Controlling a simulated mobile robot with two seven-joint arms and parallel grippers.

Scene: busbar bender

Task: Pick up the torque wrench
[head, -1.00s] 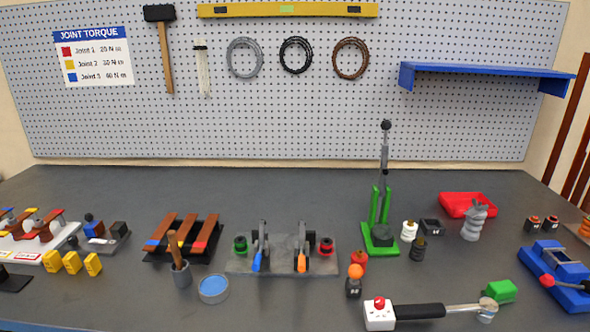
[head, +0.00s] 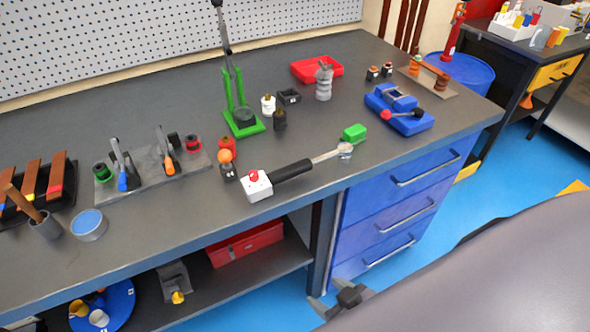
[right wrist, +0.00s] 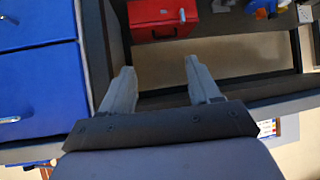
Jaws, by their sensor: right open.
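The torque wrench (head: 295,171) lies on the bench near its front edge in the head view. It has a black handle, a silver shaft and a round head at the right end. A white block with a red button (head: 257,186) sits at the left end of its handle; I cannot tell if they are joined. My right gripper (head: 343,299) is in front of the bench and below its top, apart from the wrench. In the right wrist view (right wrist: 158,72) its two fingers are spread and empty. The wrench does not show there. My left gripper is not in view.
A green block (head: 355,132) lies beside the wrench head. A blue device (head: 400,112) is to the right and a black-orange piece (head: 227,170) to the left. Blue drawers (head: 400,200) and a shelf with a red toolbox (head: 245,244) are below the bench top.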

